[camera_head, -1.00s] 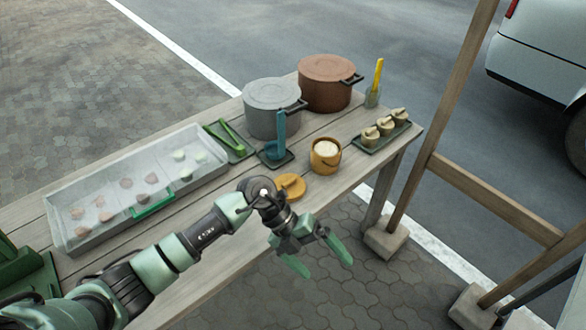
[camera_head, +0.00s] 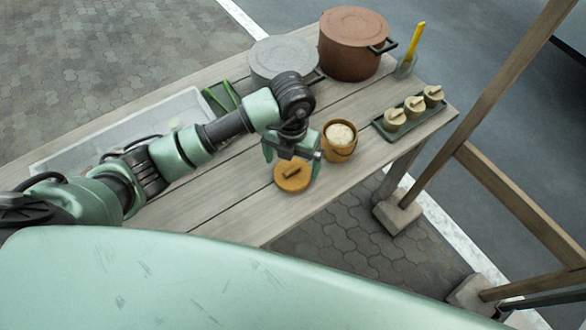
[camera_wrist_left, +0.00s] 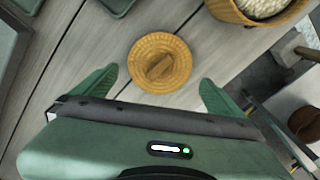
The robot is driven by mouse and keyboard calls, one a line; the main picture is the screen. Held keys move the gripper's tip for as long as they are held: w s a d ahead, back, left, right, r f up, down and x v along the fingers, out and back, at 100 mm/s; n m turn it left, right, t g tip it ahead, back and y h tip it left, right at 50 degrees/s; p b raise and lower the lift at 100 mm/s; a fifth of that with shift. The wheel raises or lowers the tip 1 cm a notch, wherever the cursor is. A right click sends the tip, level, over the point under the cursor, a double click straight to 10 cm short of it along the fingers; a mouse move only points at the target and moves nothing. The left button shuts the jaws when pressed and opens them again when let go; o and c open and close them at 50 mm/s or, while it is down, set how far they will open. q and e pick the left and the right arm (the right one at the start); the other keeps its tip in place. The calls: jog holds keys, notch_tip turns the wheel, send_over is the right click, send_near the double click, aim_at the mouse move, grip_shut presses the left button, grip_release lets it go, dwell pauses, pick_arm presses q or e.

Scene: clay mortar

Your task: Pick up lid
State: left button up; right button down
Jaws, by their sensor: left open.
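The lid (camera_head: 292,178) is a round, orange-yellow woven disc with a bar handle on top. It lies flat on the wooden table near its front edge, beside the round basket (camera_head: 340,138) with pale contents. My left gripper (camera_head: 292,158) is open above the lid in the head view, its arm coming in from the left. In the left wrist view the lid (camera_wrist_left: 160,63) lies just beyond the gap between the two green fingers, apart from them. The basket (camera_wrist_left: 258,8) shows at the top right there. My right gripper is not in view.
A grey pot (camera_head: 282,62) and a brown pot (camera_head: 352,42) stand at the back of the table (camera_head: 235,205). A green tray (camera_head: 420,117) with several small pots is at the right. A clear-covered case (camera_head: 70,158) lies at the left. A wooden post (camera_head: 480,100) rises at the right.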

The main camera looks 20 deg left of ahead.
aim_at(292, 171)
pick_arm(q)
notch_tip(292, 171, down, 4)
jog(key=shift+r+p, duration=0.1)
jog(key=shift+p, duration=0.4)
jog(key=shift+f, duration=0.4)
jog(key=c, duration=1.1)
jog(key=shift+w, duration=0.1)
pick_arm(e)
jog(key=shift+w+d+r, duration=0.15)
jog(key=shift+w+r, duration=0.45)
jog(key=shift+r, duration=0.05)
